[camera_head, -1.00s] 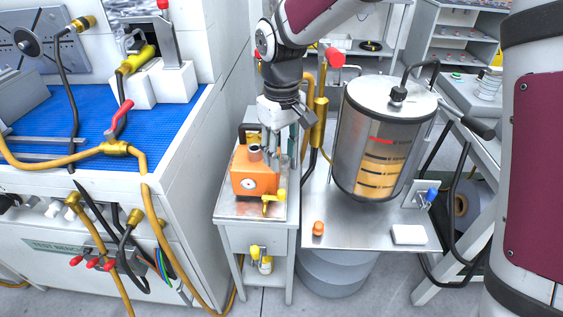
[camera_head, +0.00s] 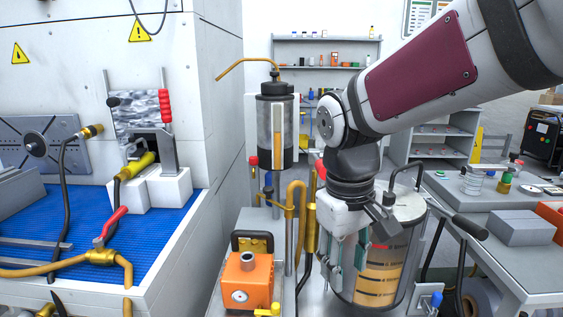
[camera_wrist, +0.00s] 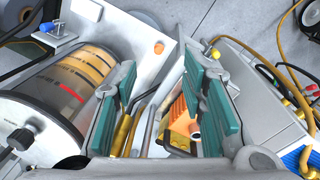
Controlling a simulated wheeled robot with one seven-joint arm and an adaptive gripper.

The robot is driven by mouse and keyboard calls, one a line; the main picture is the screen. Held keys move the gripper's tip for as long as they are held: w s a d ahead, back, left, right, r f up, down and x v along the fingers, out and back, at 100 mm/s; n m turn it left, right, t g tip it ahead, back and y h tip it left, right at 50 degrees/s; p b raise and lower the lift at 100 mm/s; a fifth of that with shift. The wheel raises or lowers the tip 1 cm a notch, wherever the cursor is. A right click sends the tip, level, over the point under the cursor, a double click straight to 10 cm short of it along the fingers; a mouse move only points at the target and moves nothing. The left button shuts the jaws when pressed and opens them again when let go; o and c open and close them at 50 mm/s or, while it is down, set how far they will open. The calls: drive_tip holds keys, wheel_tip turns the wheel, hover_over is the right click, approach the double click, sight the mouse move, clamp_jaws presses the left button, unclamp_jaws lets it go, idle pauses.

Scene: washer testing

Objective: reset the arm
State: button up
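My gripper (camera_head: 347,258) hangs from my raised arm, pointing down in front of the clear cylindrical tank with orange bands (camera_head: 382,268). It is to the right of the orange pump box (camera_head: 248,284). In the wrist view my gripper (camera_wrist: 163,92) shows two teal-padded fingers standing well apart, with nothing held between them. The tank (camera_wrist: 62,88) lies to the left of the fingers there. The orange box (camera_wrist: 182,118) shows partly between and behind the fingers, below them.
A white test bench with a blue mat (camera_head: 50,240) stands at left, with brass hoses and a red-handled valve (camera_head: 108,226). Brass pipes (camera_head: 296,212) rise beside the tank. A grey table (camera_head: 505,250) stands at right, with shelves (camera_head: 435,142) behind.

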drive_tip(key=s+d+m, duration=0.3)
drive_tip(key=s+d, duration=0.2)
drive_tip(key=s, duration=0.6)
drive_tip(key=s+d+m, duration=0.3)
drive_tip(key=s+d, duration=0.1)
drive_tip(key=s, duration=0.8)
wheel_tip(320, 180, up, 19)
drive_tip(key=t+p, duration=0.3)
drive_tip(key=p, duration=1.4)
drive_tip(key=shift+w+n+t+y, duration=0.4)
